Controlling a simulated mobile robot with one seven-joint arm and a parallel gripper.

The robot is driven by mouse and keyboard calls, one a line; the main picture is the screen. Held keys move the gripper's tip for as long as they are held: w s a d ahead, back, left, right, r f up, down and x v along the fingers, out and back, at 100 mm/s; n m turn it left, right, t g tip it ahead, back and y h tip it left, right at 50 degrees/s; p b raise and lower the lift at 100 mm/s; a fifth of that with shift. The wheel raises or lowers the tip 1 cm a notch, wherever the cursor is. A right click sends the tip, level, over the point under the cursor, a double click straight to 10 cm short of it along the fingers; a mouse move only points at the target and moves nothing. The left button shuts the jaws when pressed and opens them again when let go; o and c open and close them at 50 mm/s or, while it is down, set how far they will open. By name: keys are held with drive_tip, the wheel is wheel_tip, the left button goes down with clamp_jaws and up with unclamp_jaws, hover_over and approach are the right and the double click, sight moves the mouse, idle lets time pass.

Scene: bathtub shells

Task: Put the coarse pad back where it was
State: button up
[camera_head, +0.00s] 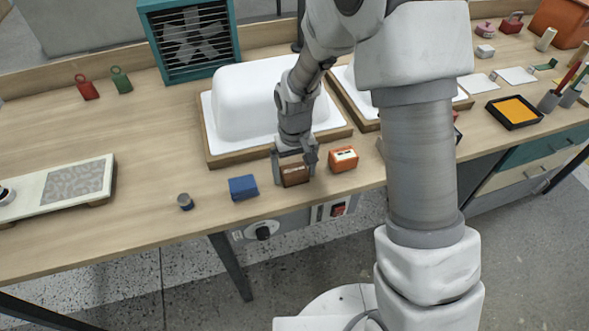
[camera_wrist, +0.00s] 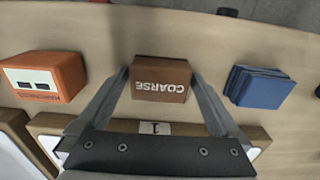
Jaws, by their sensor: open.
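The coarse pad is a brown block (camera_wrist: 160,79) with "COARSE" printed on it; in the wrist view it stands on the wooden bench between the fingers of my gripper (camera_wrist: 161,78). In the head view the brown block (camera_head: 294,172) is at the bench's front edge, partly covered by my gripper (camera_head: 295,165), which is around it from above. The fingers are open, with a gap on each side of the block in the wrist view. A white card marked "1" (camera_wrist: 156,128) is on the wooden tray edge beside the block.
An orange box (camera_head: 343,159) stands right of the block, and a blue pad stack (camera_head: 243,187) stands left of it. A white tub shell (camera_head: 245,100) on a wooden tray (camera_head: 225,158) is just behind. A small dark jar (camera_head: 185,201) is farther left.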

sight(295, 170)
wheel_tip(295, 170, up, 13)
drive_tip(key=p, duration=0.2)
drive_tip(key=s+d+r+m+t, duration=0.25)
drive_tip(key=s+d+r, duration=0.6)
drive_tip(key=r, duration=0.45)
drive_tip(key=s+d+r+t, duration=0.3)
drive_tip(key=s+d, duration=0.1)
drive_tip(key=s, duration=0.6)
drive_tip(key=shift+m, duration=0.35)
drive_tip(key=shift+s, duration=0.1)
wheel_tip(295, 170, up, 4)
drive_tip(key=p, duration=0.4)
drive_tip(key=shift+r, duration=0.15)
drive_tip(key=shift+a, duration=0.15)
